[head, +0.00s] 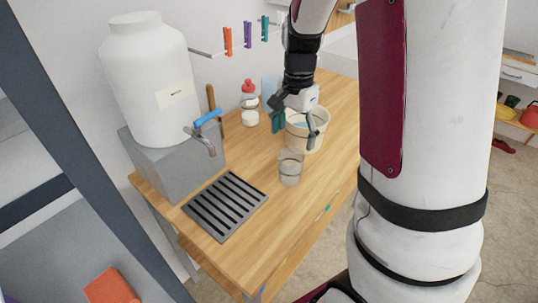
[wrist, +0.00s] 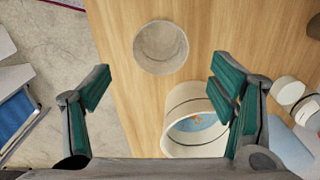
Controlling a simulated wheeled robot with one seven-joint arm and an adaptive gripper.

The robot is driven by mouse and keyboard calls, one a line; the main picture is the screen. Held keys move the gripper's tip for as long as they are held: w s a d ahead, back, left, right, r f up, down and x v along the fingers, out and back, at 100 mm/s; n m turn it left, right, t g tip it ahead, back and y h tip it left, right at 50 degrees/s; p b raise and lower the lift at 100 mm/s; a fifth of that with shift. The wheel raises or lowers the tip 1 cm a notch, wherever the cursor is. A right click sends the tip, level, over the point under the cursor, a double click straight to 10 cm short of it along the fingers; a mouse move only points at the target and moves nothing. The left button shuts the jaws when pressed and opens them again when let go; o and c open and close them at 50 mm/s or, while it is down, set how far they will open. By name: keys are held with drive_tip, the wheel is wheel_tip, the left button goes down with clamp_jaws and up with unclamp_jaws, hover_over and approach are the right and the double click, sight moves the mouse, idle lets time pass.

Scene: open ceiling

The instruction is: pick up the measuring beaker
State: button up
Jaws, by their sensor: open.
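The measuring beaker (head: 290,169) is a clear, round, upright vessel on the wooden table, between the slatted drain grate and a pale bucket. It also shows in the wrist view (wrist: 160,48) at the upper middle, seen from above and looking empty. My gripper (head: 295,124) is open with nothing between its fingers. In the head view it is above the bucket, higher than the beaker and behind it. In the wrist view my gripper's green-padded fingers (wrist: 160,88) are spread wide, and the beaker lies beyond their tips, apart from them. No finger touches the beaker.
The pale bucket (head: 300,141) with blue contents stands close behind the beaker. A large white dispenser (head: 150,80) with a tap is at left. The drain grate (head: 226,205) lies in front. A red-capped bottle (head: 250,103) stands at the back. The table (head: 255,258) is bare at front right.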

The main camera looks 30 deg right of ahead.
sight(290, 171)
wheel_tip(290, 171, down, 14)
drive_tip(key=shift+r, duration=0.1)
idle(0.5)
drive_tip(key=c, duration=0.8)
